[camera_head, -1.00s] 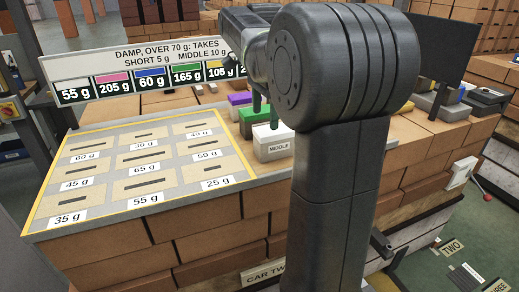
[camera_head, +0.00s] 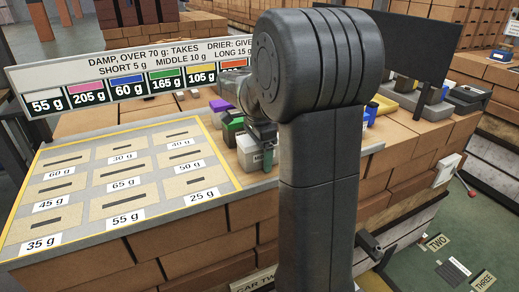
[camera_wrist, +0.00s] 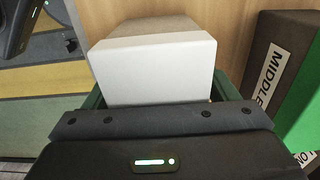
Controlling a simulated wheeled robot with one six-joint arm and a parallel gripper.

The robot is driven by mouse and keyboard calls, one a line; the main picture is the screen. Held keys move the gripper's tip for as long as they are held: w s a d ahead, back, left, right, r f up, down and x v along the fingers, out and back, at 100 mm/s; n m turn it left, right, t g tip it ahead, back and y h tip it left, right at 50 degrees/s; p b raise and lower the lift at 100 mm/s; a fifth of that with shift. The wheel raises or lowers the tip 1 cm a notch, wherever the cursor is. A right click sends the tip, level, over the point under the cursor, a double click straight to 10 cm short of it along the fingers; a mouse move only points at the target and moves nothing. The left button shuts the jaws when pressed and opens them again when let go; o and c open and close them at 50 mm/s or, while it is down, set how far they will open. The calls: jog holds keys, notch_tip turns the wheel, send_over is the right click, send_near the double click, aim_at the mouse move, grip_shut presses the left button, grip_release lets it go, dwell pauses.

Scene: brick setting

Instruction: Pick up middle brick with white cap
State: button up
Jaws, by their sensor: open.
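A brick with a white cap (camera_wrist: 155,68) fills the upper middle of the wrist view, with a grey-brown top behind the white face. My gripper (camera_wrist: 160,100) is open, with a green finger showing at each side of this brick. In the head view the white-capped brick (camera_head: 246,153) stands on the worktop, partly behind my gripper (camera_head: 264,142), which reaches down at it. I cannot tell whether the fingers touch it. In the wrist view a dark brick labelled MIDDLE (camera_wrist: 272,70) with a green cap (camera_wrist: 304,110) stands apart to the right.
In the head view, purple-capped (camera_head: 222,105) and green-capped (camera_head: 233,119) bricks stand just behind the white one. A board of gram-labelled slots (camera_head: 122,180) lies to the left. A sign (camera_head: 130,75) stands behind. Blue and yellow items (camera_head: 378,108) sit to the right.

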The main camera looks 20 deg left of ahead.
jog(key=c, duration=1.6)
jog(key=shift+r, duration=0.15)
